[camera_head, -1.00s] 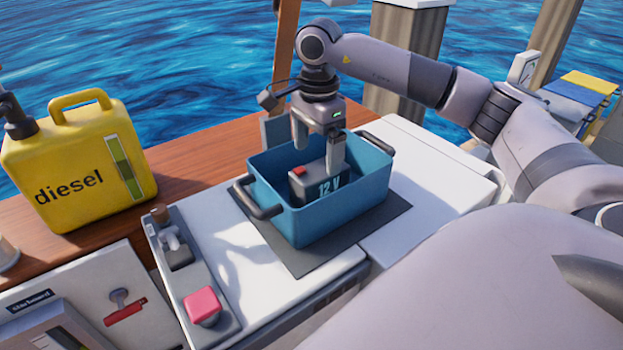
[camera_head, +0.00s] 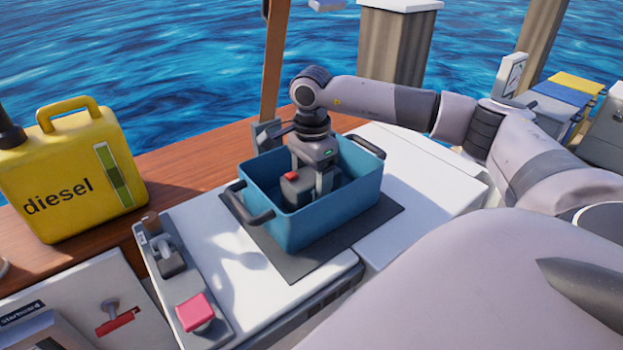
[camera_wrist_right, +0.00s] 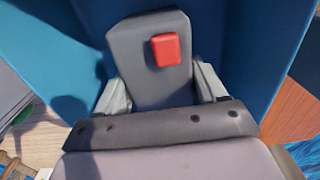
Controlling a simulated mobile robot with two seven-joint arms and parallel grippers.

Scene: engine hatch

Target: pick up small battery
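The small battery (camera_head: 291,187) is a dark grey block with a red terminal on top, inside a blue crate (camera_head: 318,218). It also shows in the right wrist view (camera_wrist_right: 140,60). My right gripper (camera_head: 312,185) reaches down into the crate with its fingers on either side of the battery. In the right wrist view, one finger is at the battery's left and the other at its right, with the right one slightly apart from it. The fingertips are partly hidden by the battery and the gripper body. My left gripper is out of view.
The crate stands on a dark mat (camera_head: 300,268) on a white hatch top. A yellow diesel can (camera_head: 70,175) stands at the left on a wooden ledge. A switch panel with a pink button (camera_head: 195,311) lies left of the crate. Water lies beyond the ledge.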

